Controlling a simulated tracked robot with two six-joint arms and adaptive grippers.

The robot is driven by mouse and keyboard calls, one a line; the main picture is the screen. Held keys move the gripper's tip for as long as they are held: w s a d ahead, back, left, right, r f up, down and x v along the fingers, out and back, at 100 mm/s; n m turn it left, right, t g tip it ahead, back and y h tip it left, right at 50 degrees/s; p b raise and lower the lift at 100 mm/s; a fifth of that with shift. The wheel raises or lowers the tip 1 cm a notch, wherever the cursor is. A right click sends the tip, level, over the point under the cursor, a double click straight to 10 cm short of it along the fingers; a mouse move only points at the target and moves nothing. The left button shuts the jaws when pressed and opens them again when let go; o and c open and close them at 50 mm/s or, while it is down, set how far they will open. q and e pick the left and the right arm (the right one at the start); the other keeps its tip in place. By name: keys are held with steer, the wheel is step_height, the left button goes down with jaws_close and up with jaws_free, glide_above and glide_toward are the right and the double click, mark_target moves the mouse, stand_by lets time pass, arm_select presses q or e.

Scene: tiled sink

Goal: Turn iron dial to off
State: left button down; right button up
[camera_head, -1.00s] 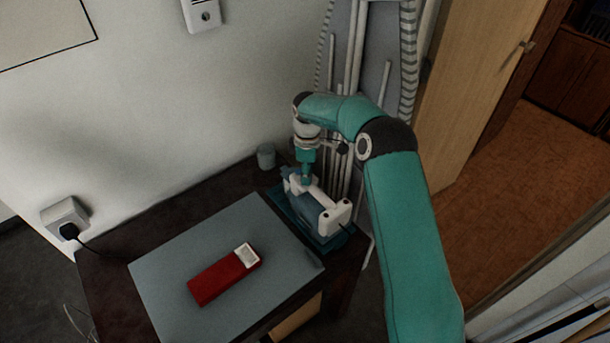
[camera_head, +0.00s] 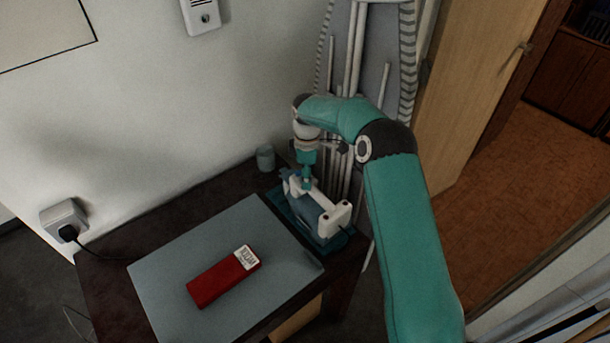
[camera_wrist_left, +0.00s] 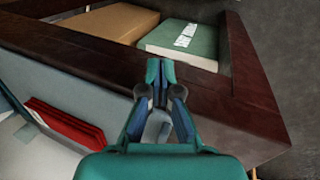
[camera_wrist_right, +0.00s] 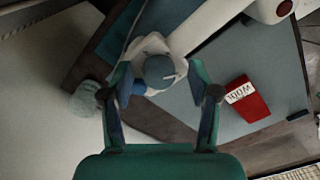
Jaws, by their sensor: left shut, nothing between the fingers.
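The iron (camera_head: 318,208), blue-grey and white, sits on a teal tray (camera_head: 333,244) at the back right of the dark table. Its round blue dial (camera_wrist_right: 158,70) shows in the right wrist view, with white parts of the iron around it. My right gripper (camera_head: 306,184) points down over the iron. In the right wrist view its fingers (camera_wrist_right: 160,88) are spread, one on each side of the dial, with visible gaps. The dial's markings cannot be read. My left gripper (camera_wrist_left: 160,72) is shut and empty in the left wrist view, above the table edge and an open compartment.
A red box with a white label (camera_head: 222,277) lies on the grey mat (camera_head: 160,270). A small cup (camera_head: 265,158) stands near the wall. A folded ironing board (camera_head: 372,60) leans behind the iron. A green book (camera_wrist_left: 185,42) lies in the open compartment.

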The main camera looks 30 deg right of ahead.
steer(key=shift+r, duration=0.1)
steer(key=shift+w+r, duration=0.1)
steer(key=shift+r, duration=0.2)
step_height(320, 180, up, 11)
stand_by(0.4)
stand_by(0.4)
